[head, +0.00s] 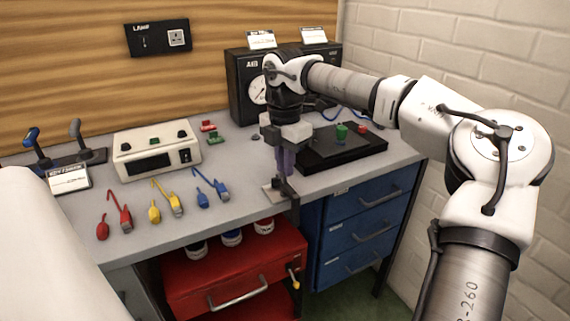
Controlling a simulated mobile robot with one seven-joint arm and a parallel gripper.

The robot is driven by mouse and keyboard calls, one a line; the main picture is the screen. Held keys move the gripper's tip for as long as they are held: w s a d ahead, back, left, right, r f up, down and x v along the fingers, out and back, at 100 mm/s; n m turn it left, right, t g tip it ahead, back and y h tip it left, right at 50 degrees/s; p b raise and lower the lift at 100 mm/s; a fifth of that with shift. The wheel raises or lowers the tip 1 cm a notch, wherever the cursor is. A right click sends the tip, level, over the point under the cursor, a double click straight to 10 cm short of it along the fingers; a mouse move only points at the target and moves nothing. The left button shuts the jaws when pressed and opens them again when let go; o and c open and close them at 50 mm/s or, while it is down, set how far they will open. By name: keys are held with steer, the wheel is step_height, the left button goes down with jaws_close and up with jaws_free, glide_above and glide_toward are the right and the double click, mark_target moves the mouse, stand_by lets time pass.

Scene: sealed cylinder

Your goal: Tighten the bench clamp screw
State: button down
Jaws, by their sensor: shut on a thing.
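The bench clamp (292,198) is a dark bracket at the front edge of the grey bench, beside a small pale plate (271,193). My gripper (286,163) points straight down over the clamp, with its purplish fingers closed just above the dark bracket. It is shut on what looks like the top of the clamp screw. The screw itself is mostly hidden by the fingers, so I cannot tell how far it is turned.
A black tray (318,160) with a green knob (341,131) and a red knob (362,128) lies right of my gripper. A black gauge box (240,80) stands behind. Coloured leads (168,197) and a white meter box (130,165) lie left. Red drawers (235,270) sit below.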

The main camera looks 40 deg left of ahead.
steer(key=shift+a+r+m+b, duration=0.1)
steer(key=shift+r+m+b, duration=0.05)
steer(key=shift+m, duration=0.6)
steer(key=shift+r+m+b, duration=0.1)
steer(key=shift+m+b, duration=0.05)
steer(key=shift+m, duration=0.6)
steer(key=c, duration=1.4)
jaws_free()
steer(key=shift+s, duration=0.1)
steer(key=shift+c, duration=0.2)
steer(key=shift+f, duration=0.1)
step_height(320, 180, up, 14)
steer(key=shift+p, duration=0.35)
steer(key=shift+f, duration=0.15)
